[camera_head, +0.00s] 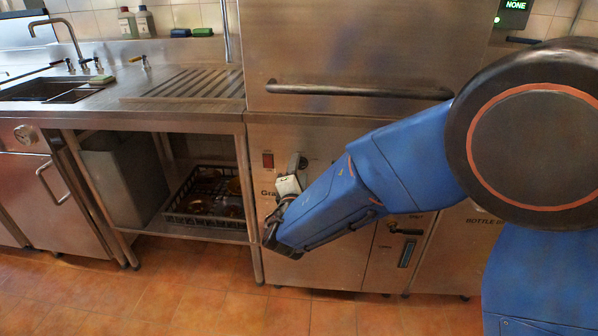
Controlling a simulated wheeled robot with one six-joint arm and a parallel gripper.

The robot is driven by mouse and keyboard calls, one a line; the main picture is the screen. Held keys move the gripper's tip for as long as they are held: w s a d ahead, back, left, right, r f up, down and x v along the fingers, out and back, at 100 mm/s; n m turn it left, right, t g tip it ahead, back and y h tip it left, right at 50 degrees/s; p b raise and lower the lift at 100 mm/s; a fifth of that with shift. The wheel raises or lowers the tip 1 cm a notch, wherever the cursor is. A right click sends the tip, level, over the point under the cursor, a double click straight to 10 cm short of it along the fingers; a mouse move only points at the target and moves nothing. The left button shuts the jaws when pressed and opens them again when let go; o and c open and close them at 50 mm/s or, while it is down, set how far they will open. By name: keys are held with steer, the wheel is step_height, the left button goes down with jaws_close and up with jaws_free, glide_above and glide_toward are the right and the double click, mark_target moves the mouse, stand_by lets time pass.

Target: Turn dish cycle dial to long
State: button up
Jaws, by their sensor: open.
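The dishwasher (320,135) is a tall steel unit with a long dark handle bar across its front. Its lower front panel carries a red switch (267,160) and, to the right of that, a small dark round knob (303,163), which seems to be the cycle dial. My gripper (294,170) is small in view, at the end of my blue arm, right in front of the panel and at the knob. It is open. It partly covers the knob, so the knob's setting and any contact cannot be made out. The panel lettering is mostly hidden by my arm.
A steel counter (110,105) with a sink (45,90) stands to the left. A dark dish rack (205,195) sits on the shelf below it. A lever handle (405,231) juts out at the lower right. The tiled floor (190,285) in front is clear.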

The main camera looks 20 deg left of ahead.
steer(key=v, duration=1.7)
steer(key=shift+s, duration=0.2)
steer(key=shift+d, duration=0.1)
